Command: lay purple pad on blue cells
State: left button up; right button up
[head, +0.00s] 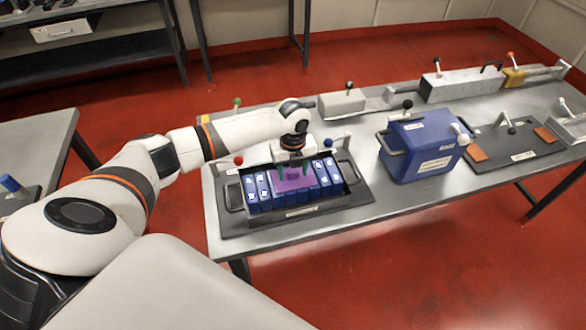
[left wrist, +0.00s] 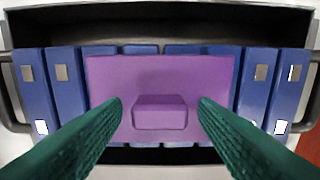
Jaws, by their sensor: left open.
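The purple pad (left wrist: 160,72) lies flat across the tops of the middle blue cells, with its raised purple grip block (left wrist: 160,112) facing up. In the head view the pad (head: 283,183) shows under my left gripper (head: 293,172). The blue cells (head: 252,190) stand in a row in a dark tray (head: 233,197); cell ends show on both sides of the pad in the left wrist view (left wrist: 65,85). My left gripper's green fingers (left wrist: 160,115) are open, one on each side of the grip block, with gaps between. My right gripper is not in view.
A blue box (head: 422,150) with handles stands right of the tray on the steel table (head: 345,205). A red-knobbed lever (head: 238,161) is at the tray's left. A grey block (head: 342,103) and a dark plate (head: 510,143) lie farther off.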

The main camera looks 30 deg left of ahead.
aim_at(294, 171)
pick_arm(q)
jog(key=shift+r, duration=0.2)
notch_tip(294, 171, up, 12)
jog(key=b, duration=0.1)
jog(key=shift+b, duration=0.35)
jog(key=shift+d+f, duration=0.1)
jog(key=shift+f, duration=0.05)
